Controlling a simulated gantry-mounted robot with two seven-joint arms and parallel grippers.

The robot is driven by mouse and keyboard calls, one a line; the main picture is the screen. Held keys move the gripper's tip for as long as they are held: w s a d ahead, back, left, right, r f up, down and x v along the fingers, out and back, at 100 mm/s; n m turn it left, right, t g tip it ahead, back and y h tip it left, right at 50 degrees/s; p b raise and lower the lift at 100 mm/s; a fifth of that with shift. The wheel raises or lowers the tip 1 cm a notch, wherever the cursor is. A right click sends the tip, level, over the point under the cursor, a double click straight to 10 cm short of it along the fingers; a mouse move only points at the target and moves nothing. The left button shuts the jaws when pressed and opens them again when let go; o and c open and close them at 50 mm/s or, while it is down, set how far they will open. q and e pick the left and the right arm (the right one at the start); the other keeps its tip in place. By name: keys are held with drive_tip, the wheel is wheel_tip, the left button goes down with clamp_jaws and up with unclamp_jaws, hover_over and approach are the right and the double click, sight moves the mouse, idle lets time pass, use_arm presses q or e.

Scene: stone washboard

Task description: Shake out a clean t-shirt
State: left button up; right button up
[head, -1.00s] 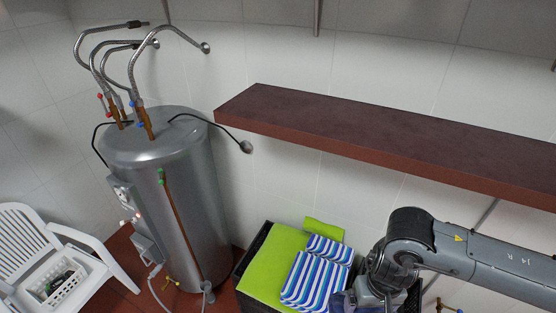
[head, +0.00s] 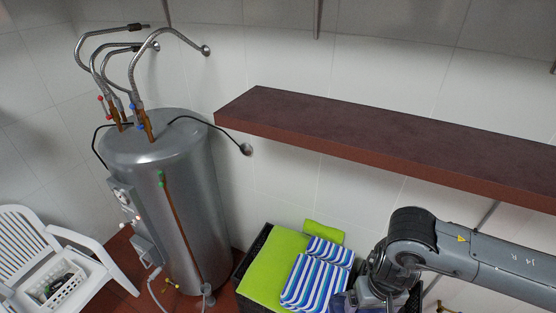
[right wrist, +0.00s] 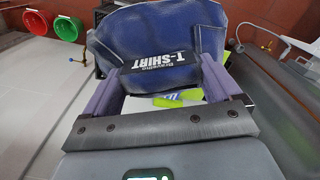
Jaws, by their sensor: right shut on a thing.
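A blue t-shirt (right wrist: 150,32), bunched or folded, has a dark label reading "T-SHIRT" and fills the top middle of the right wrist view. My right gripper (right wrist: 160,72) has its two purple fingers on either side of the label end of the shirt and is shut on it. In the head view my right arm comes in from the right, with its wrist at the bottom edge beside the striped cloths. My left gripper is not in view.
A black crate (head: 246,268) holds a lime green cloth (head: 272,268) and blue-white striped cloths (head: 315,284). A brown shelf (head: 390,140) juts from the wall above. A metal water heater (head: 180,200) and a white chair (head: 95,253) with a basket stand left. Red and green bowls (right wrist: 66,29) show in the wrist view.

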wheel_tip(320, 180, down, 9)
drive_tip(key=shift+s+r, duration=0.1)
idle(1.2)
drive_tip(key=shift+r, duration=0.35)
wheel_tip(320, 180, up, 14)
drive_tip(key=shift+r, duration=0.25)
wheel_tip(320, 180, down, 15)
drive_tip(key=shift+f, duration=0.1)
wheel_tip(320, 180, up, 15)
drive_tip(key=shift+r, duration=0.1)
wheel_tip(320, 180, down, 15)
drive_tip(key=shift+f, duration=0.1)
